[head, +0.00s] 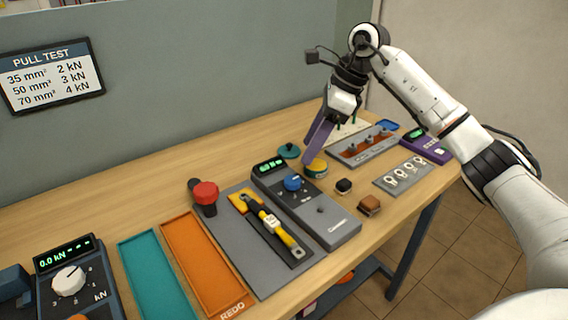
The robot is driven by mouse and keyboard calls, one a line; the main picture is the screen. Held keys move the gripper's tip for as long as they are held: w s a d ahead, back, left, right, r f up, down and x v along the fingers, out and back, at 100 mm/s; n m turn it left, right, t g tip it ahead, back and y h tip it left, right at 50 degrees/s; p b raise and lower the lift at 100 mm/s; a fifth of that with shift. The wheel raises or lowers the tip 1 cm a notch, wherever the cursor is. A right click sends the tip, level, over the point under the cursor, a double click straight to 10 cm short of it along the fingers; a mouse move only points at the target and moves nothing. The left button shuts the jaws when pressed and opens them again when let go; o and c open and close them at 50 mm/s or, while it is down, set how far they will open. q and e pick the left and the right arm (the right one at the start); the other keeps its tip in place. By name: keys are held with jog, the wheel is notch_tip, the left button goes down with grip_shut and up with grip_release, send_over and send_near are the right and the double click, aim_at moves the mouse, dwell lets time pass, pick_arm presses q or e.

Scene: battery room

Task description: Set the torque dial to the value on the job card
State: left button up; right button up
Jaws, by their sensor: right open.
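The grey tester (330,226) in the middle of the bench has a blue dial (292,183) with markings around it and a small green-lit display (269,166), too small to read surely. My right gripper (312,155) has purple fingers and is open, pointing down above the bench just behind and right of the blue dial, apart from it. A second unit at the lower left has a white dial (68,281) and a display reading 0.0 kN. No card labelled as a job card is readable; a PULL TEST sign (52,75) hangs on the wall. My left gripper is not in view.
A yellow-handled tool (270,226) lies on a grey mat beside the tester. Left of it are a red-capped item (206,194), an orange tray (190,240) and a teal tray (150,270). A round yellow-green tin (315,168) stands near my right fingers. Lug and terminal boards (362,146) are at right.

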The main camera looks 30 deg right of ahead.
aim_at(293, 179)
jog(key=x, duration=0.8)
jog(key=shift+s+a+f+p, duration=0.15)
jog(key=shift+s+p, duration=0.1)
jog(key=shift+p, duration=0.05)
jog(key=shift+w+a+f, duration=0.1)
jog(key=shift+w+f, duration=0.05)
jog(key=shift+f, duration=0.4)
jog(key=c, duration=1)
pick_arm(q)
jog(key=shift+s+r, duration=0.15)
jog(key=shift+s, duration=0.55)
pick_arm(e)
jog(key=shift+c, duration=0.2)
